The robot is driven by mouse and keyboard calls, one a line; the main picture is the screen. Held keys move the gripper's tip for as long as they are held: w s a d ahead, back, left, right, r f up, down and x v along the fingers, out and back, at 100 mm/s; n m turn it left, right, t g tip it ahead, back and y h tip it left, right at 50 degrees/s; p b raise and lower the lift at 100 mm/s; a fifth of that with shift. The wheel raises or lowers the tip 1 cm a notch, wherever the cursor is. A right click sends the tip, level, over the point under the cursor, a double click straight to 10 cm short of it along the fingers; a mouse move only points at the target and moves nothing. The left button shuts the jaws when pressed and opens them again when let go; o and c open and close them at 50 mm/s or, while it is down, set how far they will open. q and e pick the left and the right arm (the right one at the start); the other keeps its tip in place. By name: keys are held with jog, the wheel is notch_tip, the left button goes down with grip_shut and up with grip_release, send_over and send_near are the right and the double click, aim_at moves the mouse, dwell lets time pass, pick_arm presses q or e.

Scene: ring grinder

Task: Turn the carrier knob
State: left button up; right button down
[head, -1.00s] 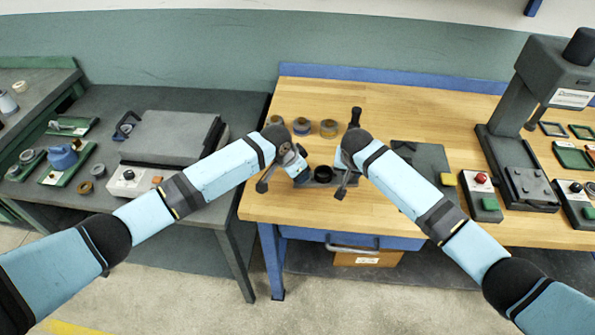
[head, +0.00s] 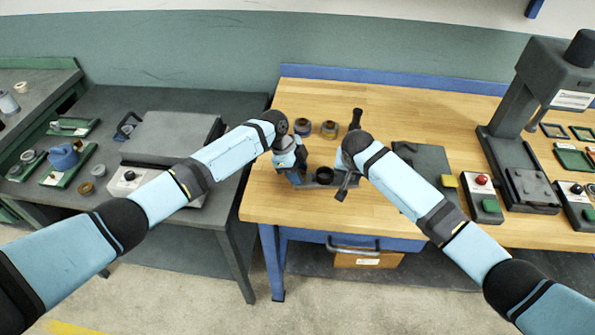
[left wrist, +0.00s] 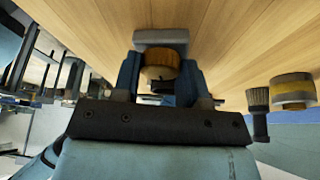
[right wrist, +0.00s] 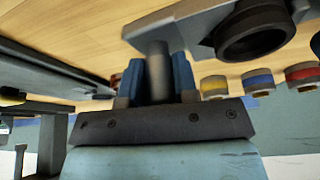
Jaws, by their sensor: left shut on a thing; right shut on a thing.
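A small fixture with a dark round cup (head: 323,175) stands near the front left of the wooden bench. The cup also shows in the right wrist view (right wrist: 255,35), on a grey plate. My left gripper (head: 298,176) is at the fixture's left end. In the left wrist view its blue fingers are shut on a tan round knob (left wrist: 160,65) below a grey block (left wrist: 160,37). My right gripper (head: 345,183) is at the right end. In the right wrist view its fingers are shut on a grey post (right wrist: 158,72) under the plate. My wrists hide much of the fixture.
Several rolls (head: 329,129) and a dark upright handle (head: 355,117) stand behind the fixture. A dark plate (head: 428,168) lies to the right, then a red-button box (head: 484,200) and a press (head: 525,130). A grey machine (head: 170,138) sits on the left table.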

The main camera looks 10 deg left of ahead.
pick_arm(q)
jog(key=shift+w+m+g+y, duration=0.1)
jog(key=shift+m+g+y, duration=0.25)
jog(key=shift+m, duration=1.15)
jog(key=o, duration=0.9)
jog(key=shift+o, duration=0.2)
jog(key=v, duration=1.2)
jog(key=shift+w, duration=0.2)
jog(key=shift+a, duration=0.1)
pick_arm(e)
jog(key=shift+w, duration=0.15)
jog(key=shift+w+a, duration=0.2)
jog(key=shift+w, duration=0.25)
jog(key=c, duration=0.8)
grip_release()
